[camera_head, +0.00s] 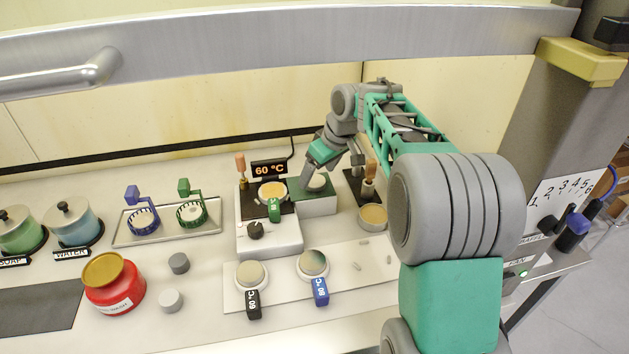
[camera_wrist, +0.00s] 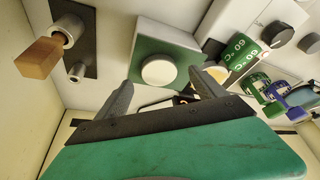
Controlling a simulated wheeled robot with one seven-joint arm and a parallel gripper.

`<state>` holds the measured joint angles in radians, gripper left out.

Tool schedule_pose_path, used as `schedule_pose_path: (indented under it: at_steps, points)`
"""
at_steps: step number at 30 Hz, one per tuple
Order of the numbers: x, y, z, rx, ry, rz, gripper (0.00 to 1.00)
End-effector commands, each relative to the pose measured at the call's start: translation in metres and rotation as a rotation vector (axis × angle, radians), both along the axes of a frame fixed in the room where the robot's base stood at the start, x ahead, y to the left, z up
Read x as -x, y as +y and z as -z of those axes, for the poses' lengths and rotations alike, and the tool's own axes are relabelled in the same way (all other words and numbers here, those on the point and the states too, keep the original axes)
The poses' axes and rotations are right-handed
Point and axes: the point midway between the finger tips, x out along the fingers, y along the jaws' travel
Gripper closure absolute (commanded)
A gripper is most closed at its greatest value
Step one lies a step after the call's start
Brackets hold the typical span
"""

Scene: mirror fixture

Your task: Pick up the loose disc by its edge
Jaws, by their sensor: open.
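A pale round disc (camera_head: 317,183) lies on top of a green-topped block (camera_head: 318,205) at the back middle of the bench. In the wrist view the disc (camera_wrist: 158,71) looks whitish, and the block (camera_wrist: 146,38) has a green face with a pale border. My gripper (camera_head: 331,171) is over this block, pointing down. In the wrist view my gripper (camera_wrist: 161,78) is open, with one finger to each side of the disc and nothing between them but the view of it. I cannot tell how high the fingertips are above the disc.
A wooden-handled tool (camera_head: 370,172) stands close on the right, with a round brass-coloured dish (camera_head: 373,215) in front. Two tagged discs (camera_head: 251,273) (camera_head: 312,263) lie on a front plate.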

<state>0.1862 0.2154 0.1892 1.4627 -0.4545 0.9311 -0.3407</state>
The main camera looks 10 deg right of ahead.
Motion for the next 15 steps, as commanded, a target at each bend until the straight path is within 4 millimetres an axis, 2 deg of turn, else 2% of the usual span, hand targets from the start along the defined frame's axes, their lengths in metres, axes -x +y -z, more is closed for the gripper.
schedule_pose_path:
  at_steps: [4,11,15]
  points:
    - [-0.006,0.004,0.019,0.000,0.001,0.001,0.20]
    - [-0.007,0.003,0.022,0.000,-0.001,0.004,0.20]
    - [-0.007,0.002,0.021,0.001,-0.001,0.005,0.32]
